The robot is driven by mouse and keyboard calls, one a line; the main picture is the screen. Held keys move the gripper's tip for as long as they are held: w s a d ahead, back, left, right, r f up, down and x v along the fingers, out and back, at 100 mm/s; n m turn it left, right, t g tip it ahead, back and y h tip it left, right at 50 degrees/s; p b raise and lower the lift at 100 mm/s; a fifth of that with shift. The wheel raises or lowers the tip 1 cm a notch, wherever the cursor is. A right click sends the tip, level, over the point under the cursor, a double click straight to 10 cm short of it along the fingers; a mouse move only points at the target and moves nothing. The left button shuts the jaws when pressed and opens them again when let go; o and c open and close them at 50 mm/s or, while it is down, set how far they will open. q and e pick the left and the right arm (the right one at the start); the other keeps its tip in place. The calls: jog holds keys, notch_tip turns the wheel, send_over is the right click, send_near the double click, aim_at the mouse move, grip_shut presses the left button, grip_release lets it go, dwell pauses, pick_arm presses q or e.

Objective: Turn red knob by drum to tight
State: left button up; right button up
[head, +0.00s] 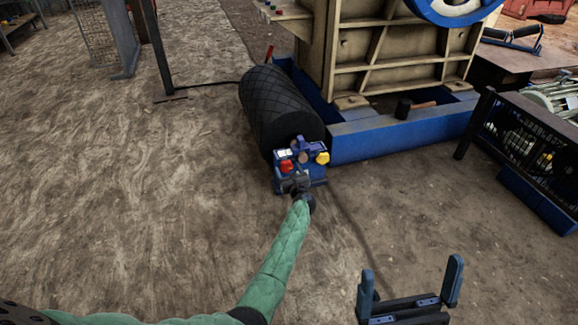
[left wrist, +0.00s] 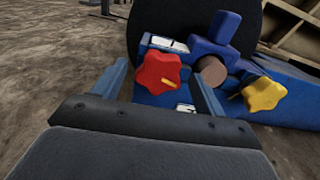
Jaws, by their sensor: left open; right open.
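The red knob (head: 286,167) sits on the blue bracket at the near end of the black drum (head: 278,108). In the left wrist view the red knob (left wrist: 162,82) is star-shaped with a yellow mark, and it shows between the two open fingers of my left gripper (left wrist: 160,88). I cannot tell whether either finger touches it. In the head view my left gripper (head: 293,180) is just below the knob, its fingers small and partly hidden. My right gripper (head: 410,290) is open and empty at the lower right, far from the drum.
A yellow knob (head: 322,158) sits right of the red one, also in the left wrist view (left wrist: 264,94). A blue frame (head: 400,135) carries the beige crusher body (head: 400,60) behind. A dark mesh guard (head: 520,135) stands at the right.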

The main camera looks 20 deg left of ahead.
pick_arm(q)
jog(key=shift+w+a, duration=0.2)
jog(key=shift+w, duration=0.05)
jog(key=shift+c, duration=0.4)
jog(key=c, duration=0.9)
jog(key=shift+r, duration=0.1)
